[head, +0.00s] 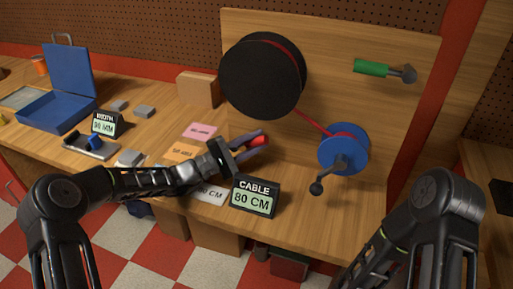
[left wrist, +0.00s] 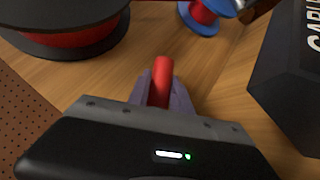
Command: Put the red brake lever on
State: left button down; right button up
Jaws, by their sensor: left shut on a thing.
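My left gripper (head: 258,145) is shut on the red brake lever (head: 260,140), of which only a short red rod shows. In the left wrist view the red lever (left wrist: 161,80) stands out between the fingers of the left gripper (left wrist: 160,92). The gripper is in front of the upright wooden board (head: 400,120), below the big black drum (head: 255,78) and left of the blue spool (head: 345,148). A red cable (head: 312,122) runs from drum to spool. A dark crank (head: 318,186) sits on the spool. My right gripper is out of view.
A green handle (head: 370,68) with a grey end is on the board's upper right. The cable sign (head: 255,197) stands close below the left gripper. A blue case (head: 68,75), a width sign (head: 107,123) and coloured cards (head: 180,152) lie to the left.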

pick_arm(q)
jog(key=c, duration=1.2)
grip_release()
jog(key=shift+o, duration=0.2)
